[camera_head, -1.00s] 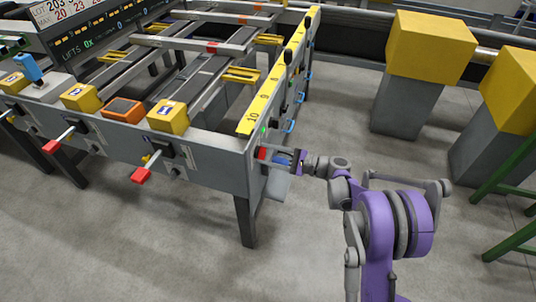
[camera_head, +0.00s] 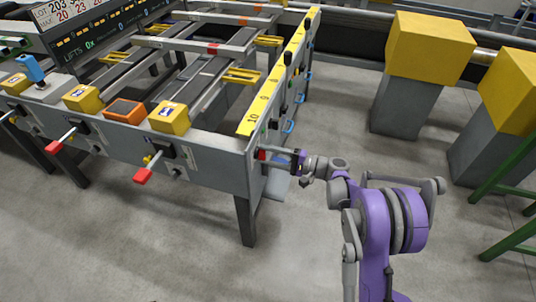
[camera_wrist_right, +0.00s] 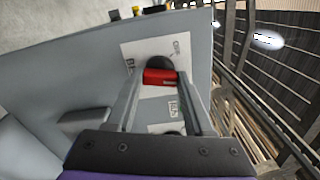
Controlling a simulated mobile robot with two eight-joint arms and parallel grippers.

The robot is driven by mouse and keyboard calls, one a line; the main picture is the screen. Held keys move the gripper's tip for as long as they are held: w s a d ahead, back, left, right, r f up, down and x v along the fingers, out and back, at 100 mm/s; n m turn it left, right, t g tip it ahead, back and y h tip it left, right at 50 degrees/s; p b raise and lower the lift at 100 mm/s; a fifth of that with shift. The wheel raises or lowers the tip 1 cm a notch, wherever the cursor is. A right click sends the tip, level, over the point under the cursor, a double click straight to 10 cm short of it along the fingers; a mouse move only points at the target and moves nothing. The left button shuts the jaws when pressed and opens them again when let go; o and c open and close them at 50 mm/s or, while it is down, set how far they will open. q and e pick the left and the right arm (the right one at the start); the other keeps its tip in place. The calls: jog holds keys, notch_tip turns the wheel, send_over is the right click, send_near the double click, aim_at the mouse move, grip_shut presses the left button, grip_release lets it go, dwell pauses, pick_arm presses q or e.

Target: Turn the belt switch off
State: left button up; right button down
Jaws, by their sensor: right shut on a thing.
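The belt switch is a red handle (camera_head: 262,154) on the end panel of the grey runout table, just below the end of the yellow scale strip. In the right wrist view the red handle (camera_wrist_right: 160,77) sits between the fingertips, in front of a dark round mount on a white label plate (camera_wrist_right: 148,50). Part of the lettering is hidden by the fingers. My right gripper (camera_head: 273,155) reaches the panel from the right and is shut on the red handle; its fingers also show in the right wrist view (camera_wrist_right: 160,82). My left gripper is not in view.
The runout table's grey front panel (camera_head: 200,158) carries red-tipped levers (camera_head: 143,175). Yellow boxes (camera_head: 169,118) and an orange box (camera_head: 123,111) stand along its top. Blue handles (camera_head: 288,127) line its right side. Yellow-topped grey blocks (camera_head: 430,48) stand at the right. Open floor lies in front.

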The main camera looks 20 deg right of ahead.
jog(key=n+p, duration=0.2)
jog(key=n, duration=0.9)
jog(key=shift+n, duration=0.4)
dwell(0.3)
jog(key=shift+c, duration=1.4)
grip_release()
jog(key=p+v, duration=0.1)
jog(key=v, duration=0.9)
jog(key=shift+s+d, duration=0.25)
jog(key=shift+d, duration=0.1)
